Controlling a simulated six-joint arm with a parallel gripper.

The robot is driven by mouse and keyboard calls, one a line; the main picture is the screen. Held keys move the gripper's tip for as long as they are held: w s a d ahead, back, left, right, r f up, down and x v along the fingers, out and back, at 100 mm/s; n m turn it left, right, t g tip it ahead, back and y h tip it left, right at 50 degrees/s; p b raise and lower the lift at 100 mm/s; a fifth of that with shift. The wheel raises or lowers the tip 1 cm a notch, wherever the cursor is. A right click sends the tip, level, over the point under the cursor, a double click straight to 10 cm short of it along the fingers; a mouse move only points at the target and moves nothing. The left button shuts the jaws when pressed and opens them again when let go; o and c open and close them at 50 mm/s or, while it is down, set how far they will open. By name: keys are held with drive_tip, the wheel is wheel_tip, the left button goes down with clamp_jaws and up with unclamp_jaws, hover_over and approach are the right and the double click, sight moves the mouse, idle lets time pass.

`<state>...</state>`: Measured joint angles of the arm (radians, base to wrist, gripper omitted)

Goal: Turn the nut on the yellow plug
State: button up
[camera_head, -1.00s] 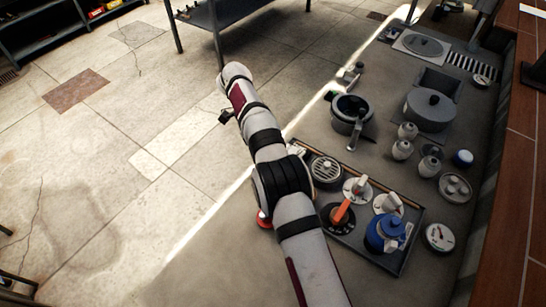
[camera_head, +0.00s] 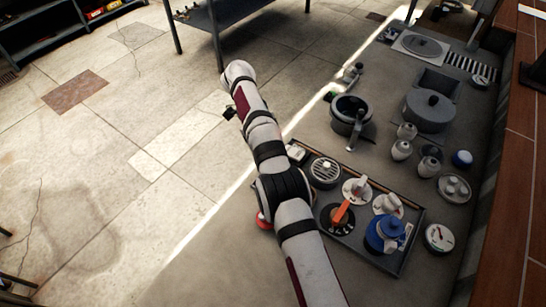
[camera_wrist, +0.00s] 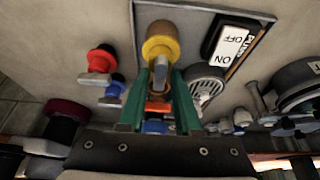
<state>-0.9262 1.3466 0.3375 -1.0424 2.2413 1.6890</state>
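The yellow plug (camera_wrist: 160,42) is at the upper middle of the wrist view, on a grey panel. A tan-grey nut or handle (camera_wrist: 160,74) projects from it towards the camera. My gripper (camera_wrist: 161,78) has two green fingers, one on each side of this part. The tips are close to the yellow plug. Any gap between fingers and nut is too small to tell, so I cannot say whether they grip it. In the head view, my arm hides the yellow plug and the gripper.
A red plug (camera_wrist: 101,59) and a blue plug (camera_wrist: 115,88) are to the left. A white ON/OFF switch (camera_wrist: 231,47) and a round grille (camera_wrist: 207,82) are to the right. In the head view, an orange lever (camera_head: 341,214) and a blue kettle-like object (camera_head: 385,233) stand on a tray.

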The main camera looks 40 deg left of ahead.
drive_tip(key=shift+o, duration=1)
drive_tip(key=shift+r, duration=0.1)
